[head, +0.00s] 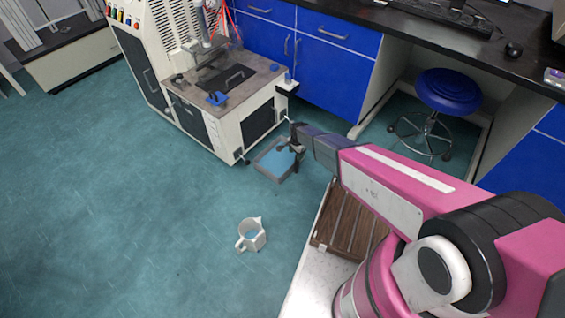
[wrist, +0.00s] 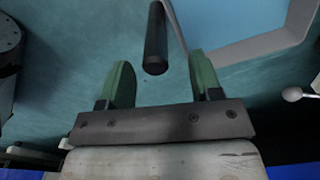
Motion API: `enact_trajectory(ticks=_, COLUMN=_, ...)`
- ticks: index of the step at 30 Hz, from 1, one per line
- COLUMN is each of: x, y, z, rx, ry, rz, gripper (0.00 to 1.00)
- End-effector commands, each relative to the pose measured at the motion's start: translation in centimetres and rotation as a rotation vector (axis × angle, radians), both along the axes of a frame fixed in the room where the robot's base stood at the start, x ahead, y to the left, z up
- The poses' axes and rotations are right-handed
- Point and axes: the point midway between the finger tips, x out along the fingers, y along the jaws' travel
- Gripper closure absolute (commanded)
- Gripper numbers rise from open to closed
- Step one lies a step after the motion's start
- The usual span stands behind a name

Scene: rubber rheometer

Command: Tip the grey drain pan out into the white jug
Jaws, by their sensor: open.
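The grey drain pan (head: 265,172) is low beside the front right corner of the machine, with a flat blue surface inside. Its grey rim and pale blue inside fill the upper right of the wrist view (wrist: 262,46). A dark round bar (wrist: 155,42), which looks like the pan's handle, reaches down between the fingers without visibly touching either. My gripper (wrist: 162,76) is open, with green fingertips, and in the head view it is at the pan's right side (head: 295,141).
The rheometer (head: 208,120) stands behind the pan. A blue stool (head: 448,90) and blue cabinets (head: 330,65) are at the back right. A brown slatted crate (head: 345,225) sits on a white surface right of the jug. The floor left of the jug is clear.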

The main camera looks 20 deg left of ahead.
Motion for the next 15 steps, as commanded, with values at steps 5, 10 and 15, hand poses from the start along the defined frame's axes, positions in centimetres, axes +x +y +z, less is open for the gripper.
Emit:
enact_trajectory(ticks=5, x=-0.1, y=-0.3, z=-1.9, rx=0.0, ry=0.0, rz=0.0, gripper=0.42)
enact_trajectory(ticks=10, x=-0.1, y=-0.4, z=-4.3, rx=-0.001, ry=0.001, rz=0.0, gripper=0.42)
enact_trajectory(ticks=15, x=-0.2, y=-0.5, z=-4.9, rx=0.001, ry=-0.001, rz=0.001, gripper=0.42)
